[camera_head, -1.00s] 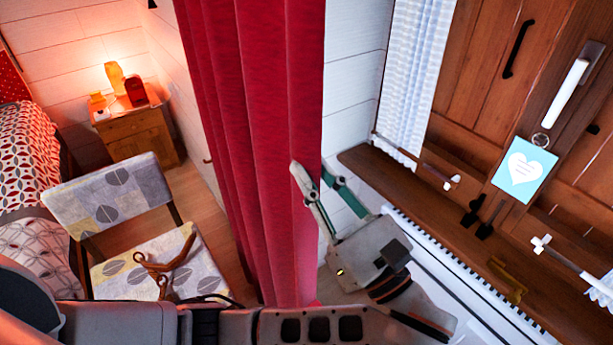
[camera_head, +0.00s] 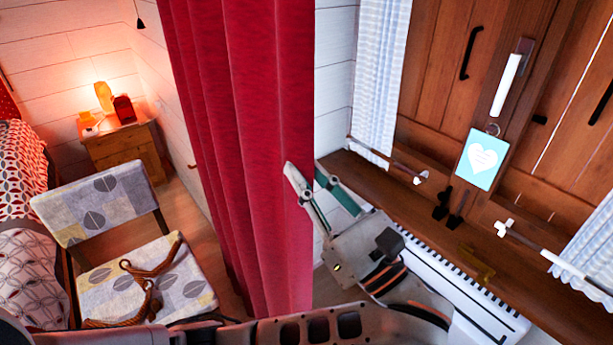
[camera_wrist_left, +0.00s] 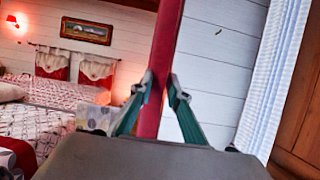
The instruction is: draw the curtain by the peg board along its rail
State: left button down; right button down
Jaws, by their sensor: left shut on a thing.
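A long red curtain (camera_head: 235,120) hangs in folds down the middle of the head view. My left gripper (camera_head: 305,172) is at the curtain's right edge, shut on it. In the left wrist view the red curtain (camera_wrist_left: 158,75) shows as a narrow edge-on strip between the two green-padded fingers of my left gripper (camera_wrist_left: 158,88). The rail and the peg board are not visible in these frames. My right gripper is not in view.
A patterned chair (camera_head: 100,210) with a brown rope (camera_head: 150,270) on its seat stands left of the curtain. A bedside cabinet (camera_head: 125,145) is behind it.

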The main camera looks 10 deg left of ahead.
pick_arm(q)
jog(key=shift+d, duration=0.1)
jog(key=c, duration=1.9)
grip_release()
jog(key=shift+f, duration=0.1)
